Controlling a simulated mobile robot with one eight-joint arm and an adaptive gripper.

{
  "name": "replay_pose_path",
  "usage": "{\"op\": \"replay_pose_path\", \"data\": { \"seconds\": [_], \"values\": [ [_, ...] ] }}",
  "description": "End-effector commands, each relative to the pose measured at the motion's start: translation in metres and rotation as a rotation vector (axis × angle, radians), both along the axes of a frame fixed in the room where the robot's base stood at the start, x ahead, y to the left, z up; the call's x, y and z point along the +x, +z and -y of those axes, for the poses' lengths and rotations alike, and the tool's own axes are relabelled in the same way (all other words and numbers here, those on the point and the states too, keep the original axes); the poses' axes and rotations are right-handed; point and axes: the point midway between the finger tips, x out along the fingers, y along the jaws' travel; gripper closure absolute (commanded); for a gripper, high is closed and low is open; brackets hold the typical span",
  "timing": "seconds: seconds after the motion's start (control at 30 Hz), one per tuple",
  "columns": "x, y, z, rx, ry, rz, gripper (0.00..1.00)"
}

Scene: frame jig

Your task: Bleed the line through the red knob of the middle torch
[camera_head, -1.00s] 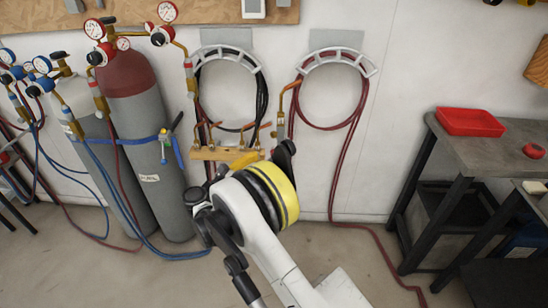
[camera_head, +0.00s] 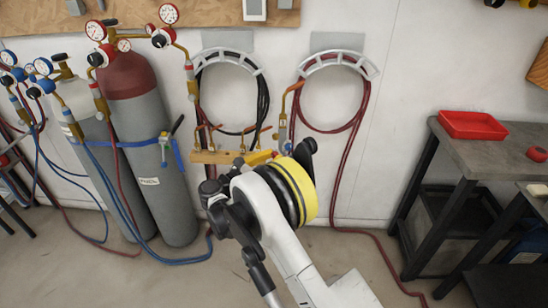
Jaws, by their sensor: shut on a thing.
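A wooden torch rack (camera_head: 212,157) is fixed low on the wall, below the left hose hanger. Thin copper torch necks (camera_head: 209,127) rise from it. My arm crosses in front of the rack's right part and the space below it. A small yellow piece shows at the rack's right end, just above my arm; I cannot tell what it belongs to. I cannot make out the middle torch or its red knob. My gripper's fingers are hidden behind my arm, so what they hold does not show.
Grey gas cylinders (camera_head: 164,190) with a blue strap (camera_head: 135,143) stand at left. A red hose loop hangs on the right hanger (camera_head: 337,62), its hose running to the floor. At right, a dark bench (camera_head: 488,150) bears a red tray (camera_head: 472,125).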

Motion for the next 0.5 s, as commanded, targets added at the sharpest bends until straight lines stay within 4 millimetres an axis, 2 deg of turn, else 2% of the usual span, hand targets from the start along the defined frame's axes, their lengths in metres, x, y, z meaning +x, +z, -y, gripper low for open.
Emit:
{"op": "replay_pose_path", "data": {
  "seconds": [0.5],
  "values": [
    [-0.0004, -0.0007, -0.0001, -0.189, 0.001, -0.18, 1.0]
  ]
}}
